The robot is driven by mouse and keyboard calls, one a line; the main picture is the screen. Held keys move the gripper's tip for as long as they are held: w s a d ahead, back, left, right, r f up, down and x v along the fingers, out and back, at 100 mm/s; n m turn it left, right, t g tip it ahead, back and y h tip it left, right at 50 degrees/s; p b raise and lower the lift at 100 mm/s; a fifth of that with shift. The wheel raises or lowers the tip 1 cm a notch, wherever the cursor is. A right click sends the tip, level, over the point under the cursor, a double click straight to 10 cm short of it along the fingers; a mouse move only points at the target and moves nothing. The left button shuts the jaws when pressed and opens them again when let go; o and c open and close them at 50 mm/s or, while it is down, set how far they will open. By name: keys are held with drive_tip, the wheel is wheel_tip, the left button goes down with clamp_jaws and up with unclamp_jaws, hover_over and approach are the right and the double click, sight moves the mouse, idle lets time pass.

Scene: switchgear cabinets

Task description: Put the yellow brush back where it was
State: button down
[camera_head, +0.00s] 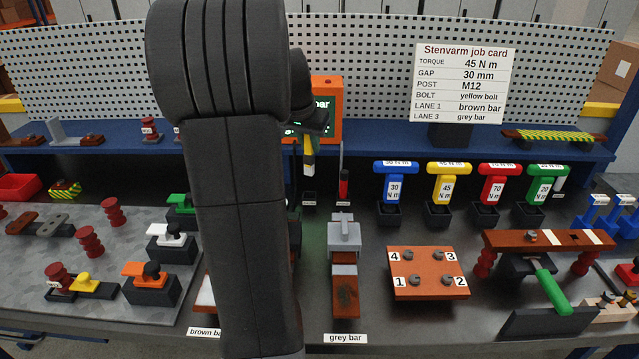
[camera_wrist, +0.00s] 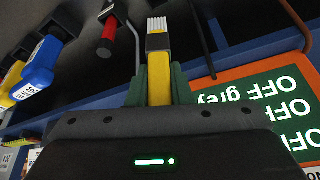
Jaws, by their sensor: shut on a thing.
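My gripper (camera_wrist: 159,88) is shut on the yellow brush (camera_wrist: 158,68), with a green finger on each side of its handle. The brush's dark band and pale bristles point away from my gripper in the wrist view. In the head view the brush (camera_head: 308,163) hangs below my gripper (camera_head: 310,128), above the bench and in front of the orange-framed screen. A small black holder (camera_head: 309,198) with a label stands on the bench below it. I cannot read that label. My arm hides part of the bench to the left.
A red-handled tool (camera_head: 343,185) stands just right of the black holder. The orange-framed screen (camera_head: 328,92) is close behind my gripper. Blue (camera_head: 396,185), yellow, red and green torque tools stand in a row to the right. A grey clamp (camera_head: 344,235) is in front.

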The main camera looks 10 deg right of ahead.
sight(308, 167)
wheel_tip(308, 167, down, 8)
drive_tip(key=shift+r, duration=0.2)
drive_tip(key=shift+f+b, duration=0.45)
drive_tip(key=shift+f, duration=0.1)
drive_tip(key=shift+f, duration=0.1)
drive_tip(key=c, duration=1.3)
unclamp_jaws()
